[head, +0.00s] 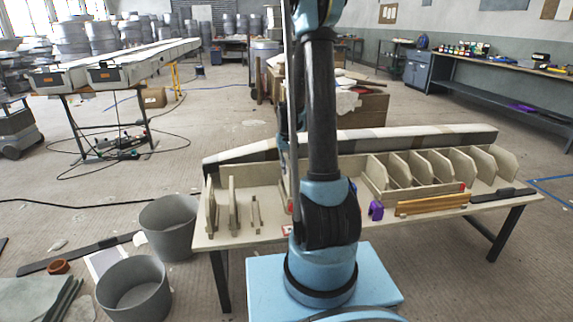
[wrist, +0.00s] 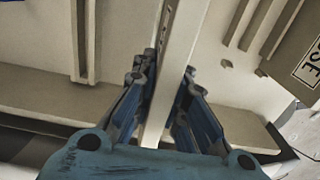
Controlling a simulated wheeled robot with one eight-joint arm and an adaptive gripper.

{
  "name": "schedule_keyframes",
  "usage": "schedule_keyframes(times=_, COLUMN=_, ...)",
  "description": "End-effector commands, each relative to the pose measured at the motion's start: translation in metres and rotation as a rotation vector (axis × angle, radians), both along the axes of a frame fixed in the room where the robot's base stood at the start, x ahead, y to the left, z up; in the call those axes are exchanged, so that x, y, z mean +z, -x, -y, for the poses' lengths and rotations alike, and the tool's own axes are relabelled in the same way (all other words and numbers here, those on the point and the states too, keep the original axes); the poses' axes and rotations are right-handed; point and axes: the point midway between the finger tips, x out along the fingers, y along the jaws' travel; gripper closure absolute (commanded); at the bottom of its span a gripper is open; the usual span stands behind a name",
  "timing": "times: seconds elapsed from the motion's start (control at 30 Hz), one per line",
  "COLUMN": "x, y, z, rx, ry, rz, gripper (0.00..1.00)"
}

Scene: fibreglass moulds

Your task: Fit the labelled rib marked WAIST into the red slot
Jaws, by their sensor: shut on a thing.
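My gripper (wrist: 169,70) is shut on a pale upright rib (wrist: 179,50), seen nearly edge-on in the wrist view. One finger lies along each side of it. Small dark marks show on the rib's edge, too small to read, so I cannot confirm WAIST. In the head view my arm hides the gripper and the held rib. A small red patch (head: 291,206) shows just left of my arm on the workbench (head: 270,236). I cannot tell which is the slot; no red shows in the wrist view.
Several ribs (head: 233,205) stand at the bench's left end. More stand in the rack (head: 420,190) at right. A board with a label ending "SE" (wrist: 306,68) is at the wrist view's right. A purple object (head: 376,210) lies by yellowish strips (head: 432,204). A long mould (head: 400,136) runs behind.

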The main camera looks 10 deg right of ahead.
Motion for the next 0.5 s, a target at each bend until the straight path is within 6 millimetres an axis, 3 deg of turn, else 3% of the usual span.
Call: schedule_keyframes(times=0.5, x=-0.015, y=0.001, z=0.0, rx=0.0, ry=0.0, rz=0.0, gripper=1.0)
